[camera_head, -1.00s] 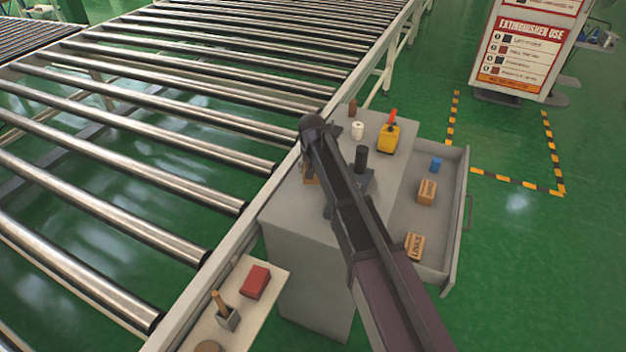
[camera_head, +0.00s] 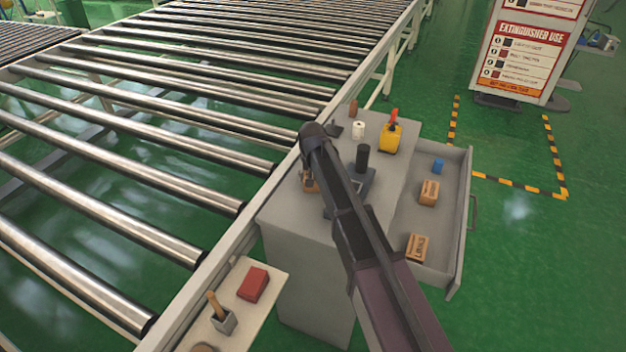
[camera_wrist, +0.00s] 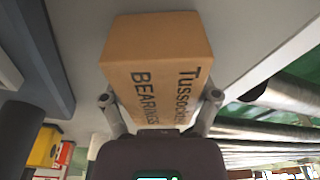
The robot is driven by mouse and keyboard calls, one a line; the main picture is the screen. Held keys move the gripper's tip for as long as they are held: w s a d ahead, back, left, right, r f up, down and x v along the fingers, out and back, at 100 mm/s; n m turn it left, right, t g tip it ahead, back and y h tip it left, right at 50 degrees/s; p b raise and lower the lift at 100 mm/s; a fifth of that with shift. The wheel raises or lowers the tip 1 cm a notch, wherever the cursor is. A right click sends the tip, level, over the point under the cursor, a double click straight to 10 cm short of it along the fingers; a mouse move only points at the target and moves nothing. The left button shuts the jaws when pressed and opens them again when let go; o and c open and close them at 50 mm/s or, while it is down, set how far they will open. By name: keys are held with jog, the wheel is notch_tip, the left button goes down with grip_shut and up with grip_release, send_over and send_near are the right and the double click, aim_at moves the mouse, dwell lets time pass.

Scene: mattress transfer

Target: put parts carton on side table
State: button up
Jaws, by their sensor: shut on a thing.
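In the head view only a small brown part of the carton (camera_head: 311,184) shows beside my arm, over the grey cabinet top near the conveyor side. My arm hides most of the gripper there. I cannot tell whether the carton touches the cabinet top. A small pale table (camera_head: 247,312) stands at the lower left, beside the conveyor, and looks like the side table.
The pale table holds a red box (camera_head: 253,284) and a grey holder with a wooden handle (camera_head: 221,314). The grey cabinet (camera_head: 300,232) carries a yellow container (camera_head: 390,138) and a white roll (camera_head: 358,130). Its open drawer (camera_head: 437,228) holds small boxes. The roller conveyor (camera_head: 150,130) runs along the left.

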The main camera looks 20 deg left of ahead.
jog(key=shift+f, duration=0.15)
jog(key=o, duration=1.2)
jog(key=shift+c, duration=0.2)
jog(key=r+p, duration=0.4)
jog(key=s+r+p, duration=0.1)
jog(key=r+p, duration=0.6)
jog(key=r, duration=0.1)
jog(key=shift+s+d+r+p, duration=0.1)
jog(key=shift+s+d+p, duration=0.15)
jog(key=shift+s+p, duration=0.15)
dwell(0.4)
